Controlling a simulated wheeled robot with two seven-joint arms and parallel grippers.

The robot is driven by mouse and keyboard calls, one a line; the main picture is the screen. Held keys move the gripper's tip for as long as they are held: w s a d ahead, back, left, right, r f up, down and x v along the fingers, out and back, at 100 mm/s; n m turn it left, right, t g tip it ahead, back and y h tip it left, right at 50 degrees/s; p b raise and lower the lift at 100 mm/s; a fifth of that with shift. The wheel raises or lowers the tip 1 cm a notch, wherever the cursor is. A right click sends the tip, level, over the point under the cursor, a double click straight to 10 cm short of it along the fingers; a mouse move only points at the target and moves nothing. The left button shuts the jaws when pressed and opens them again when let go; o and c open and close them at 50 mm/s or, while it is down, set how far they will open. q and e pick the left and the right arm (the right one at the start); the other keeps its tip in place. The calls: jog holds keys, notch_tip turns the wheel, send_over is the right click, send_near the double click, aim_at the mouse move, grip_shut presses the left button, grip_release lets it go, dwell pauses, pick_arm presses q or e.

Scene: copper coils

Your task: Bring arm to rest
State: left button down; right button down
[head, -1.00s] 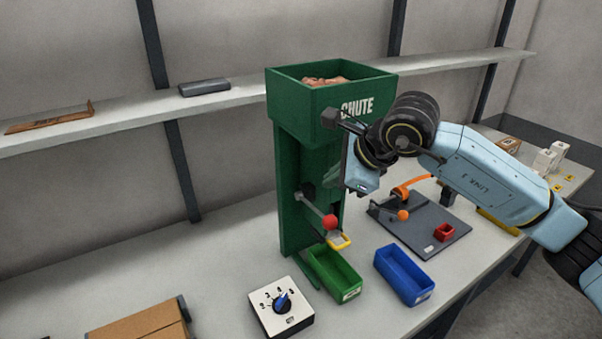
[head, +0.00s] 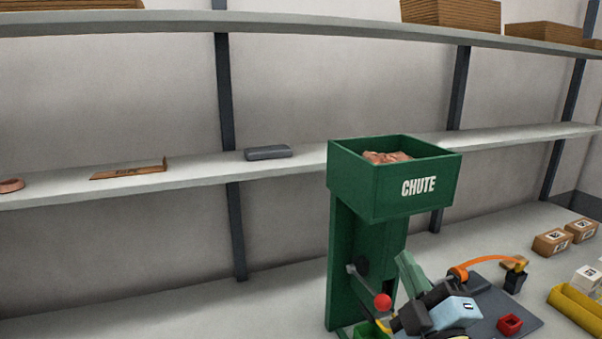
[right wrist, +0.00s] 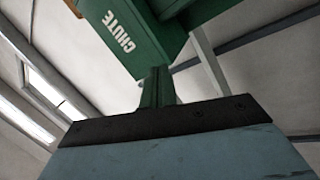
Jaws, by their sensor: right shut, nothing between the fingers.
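My right gripper (head: 404,258) is low in the head view, in front of the green chute stand and near its red-knobbed lever (head: 383,301). Its fingers are shut with nothing between them and point upward. I cannot tell whether it touches the stand. The chute (head: 360,186) stands upright with copper-coloured pieces in its top bin. In the right wrist view the chute (right wrist: 125,35) shows tilted at the top, above the gripper's blue-grey body. My left gripper is not in view.
Boxes (head: 552,241) and a yellow tray (head: 575,305) are further right. A shelf (head: 60,191) runs along the wall behind.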

jog(key=s+d+f+m+g+h, duration=0.2)
jog(key=d+f+m+g, duration=0.15)
jog(key=f, duration=0.25)
jog(key=s+d+f+m+g+h, duration=0.2)
jog(key=f+m+h, duration=0.15)
jog(key=f, duration=0.25)
jog(key=s+f+m+g+y, duration=0.2)
jog(key=s+f+m+g, duration=0.4)
jog(key=s+f+g, duration=0.9)
jog(key=s+f+t+b, duration=0.15)
jog(key=s+f, duration=0.25)
jog(key=f, duration=1.2)
jog(key=s+f+b, duration=0.3)
jog(key=s+f, duration=0.1)
jog(key=f, duration=1.2)
jog(key=s+d+f+g+b, duration=0.1)
jog(key=s+d+f+b, duration=0.2)
jog(key=s+f, duration=1.2)
notch_tip(320, 180, down, 3)
jog(key=shift+s+r+n+g+b, duration=0.2)
jog(key=shift+s+n+g+b, duration=0.1)
jog(key=shift+s+b, duration=0.05)
